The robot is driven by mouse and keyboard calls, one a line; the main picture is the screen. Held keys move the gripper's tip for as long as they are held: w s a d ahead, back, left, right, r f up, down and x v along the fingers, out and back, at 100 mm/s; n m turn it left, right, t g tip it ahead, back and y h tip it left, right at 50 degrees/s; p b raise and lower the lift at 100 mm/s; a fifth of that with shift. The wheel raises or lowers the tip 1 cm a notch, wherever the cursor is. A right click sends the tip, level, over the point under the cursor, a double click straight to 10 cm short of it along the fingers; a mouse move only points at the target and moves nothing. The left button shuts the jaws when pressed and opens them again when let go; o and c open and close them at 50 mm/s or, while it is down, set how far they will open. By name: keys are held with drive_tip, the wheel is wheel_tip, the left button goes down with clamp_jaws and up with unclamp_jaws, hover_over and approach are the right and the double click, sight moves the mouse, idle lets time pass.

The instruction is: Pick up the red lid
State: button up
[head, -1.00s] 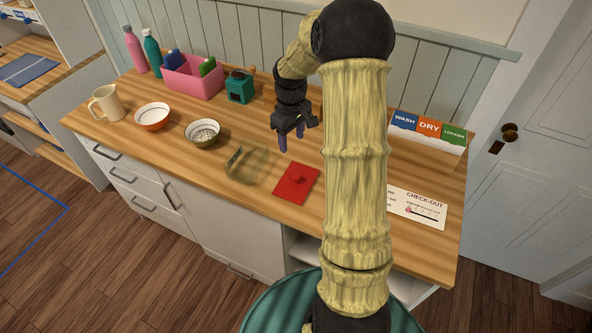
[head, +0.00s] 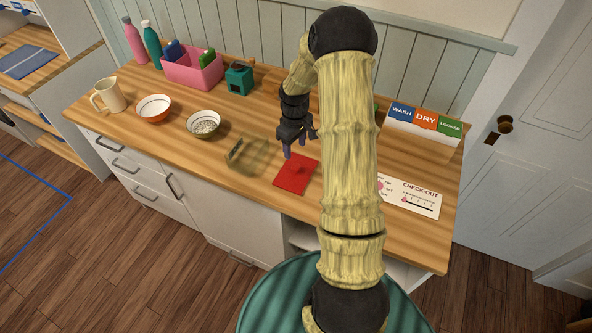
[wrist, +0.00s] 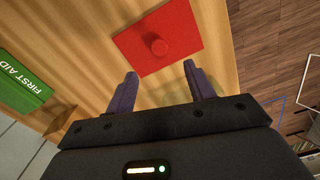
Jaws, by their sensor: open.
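The red lid (head: 292,178) is a flat red rectangle with a small round knob, lying on the wooden counter (head: 340,215). It also shows in the wrist view (wrist: 185,38), beyond my fingertips, with its knob (wrist: 159,47) in line with the space between them. My gripper (head: 296,148) is above the counter, just behind the lid's far edge. In the wrist view my gripper (wrist: 160,82) is open and empty, with its two purple fingers apart. The lid and fingers do not appear to touch.
A clear container (head: 252,155) stands just left of the lid. Bowls (head: 204,124) and a mug (head: 108,95) are farther left. A pink bin (head: 192,72) and teal box (head: 239,80) stand behind. A check-out card (head: 410,195) and labelled sorter (head: 424,125) are at right.

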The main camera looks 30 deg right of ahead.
drive_tip(key=p, duration=0.1)
hover_over(295, 166)
drive_tip(key=shift+f, duration=2.1)
drive_tip(key=shift+f, duration=0.15)
drive_tip(key=shift+s+f+p, duration=0.1)
drive_tip(key=shift+f+p, duration=0.5)
drive_tip(key=shift+p, duration=0.25)
drive_tip(key=shift+f+p, duration=0.8)
drive_tip(key=shift+f, duration=1.1)
drive_tip(key=shift+c, duration=0.2)
drive_tip(key=c, duration=1)
